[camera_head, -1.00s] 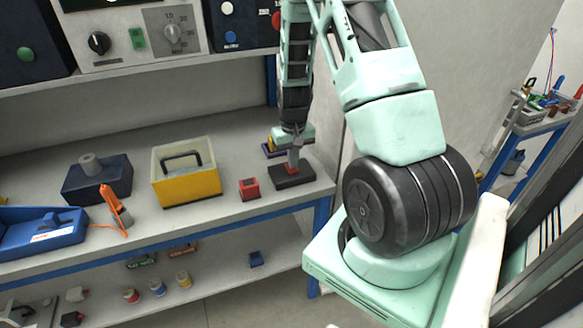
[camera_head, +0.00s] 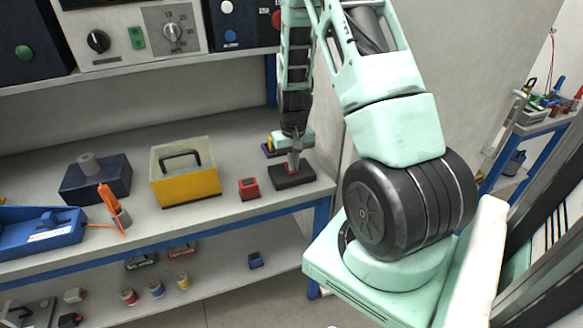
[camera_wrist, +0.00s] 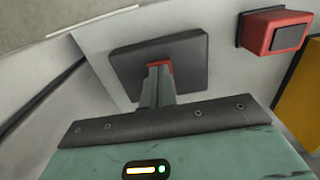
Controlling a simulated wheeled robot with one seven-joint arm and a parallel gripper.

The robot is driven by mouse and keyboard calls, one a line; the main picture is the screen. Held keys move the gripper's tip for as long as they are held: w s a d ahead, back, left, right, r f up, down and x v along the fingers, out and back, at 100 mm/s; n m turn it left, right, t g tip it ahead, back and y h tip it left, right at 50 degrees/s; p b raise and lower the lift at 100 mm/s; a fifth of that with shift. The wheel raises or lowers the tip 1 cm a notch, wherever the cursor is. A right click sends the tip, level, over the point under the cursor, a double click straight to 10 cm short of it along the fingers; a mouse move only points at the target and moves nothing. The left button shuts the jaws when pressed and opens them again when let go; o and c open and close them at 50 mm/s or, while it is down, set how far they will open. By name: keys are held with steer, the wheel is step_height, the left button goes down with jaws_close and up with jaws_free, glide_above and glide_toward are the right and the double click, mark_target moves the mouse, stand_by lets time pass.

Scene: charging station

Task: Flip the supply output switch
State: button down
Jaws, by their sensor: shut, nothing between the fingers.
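A dark, flat block with a red part on top sits near the right end of the workbench; the block (camera_head: 297,181) is below my gripper (camera_head: 293,165). In the wrist view the dark block (camera_wrist: 195,62) lies beyond my gripper (camera_wrist: 157,72). Its fingers are shut and empty, with the tips at the red part (camera_wrist: 160,63), which they partly hide. I cannot tell whether they touch it. A green switch (camera_head: 138,37) shows on the grey panel on the upper shelf, away from my gripper. No readable label shows which is the supply output switch.
A red block with a dark face (camera_head: 249,188) stands left of the dark block. A yellow case (camera_head: 187,187), an orange tool (camera_head: 110,198) and a blue tray (camera_head: 30,240) are further left. The wall is close behind and right of my gripper.

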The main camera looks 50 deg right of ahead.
step_height(320, 180, up, 7)
steer(key=p, duration=0.5)
steer(key=shift+p, duration=0.35)
stand_by(0.5)
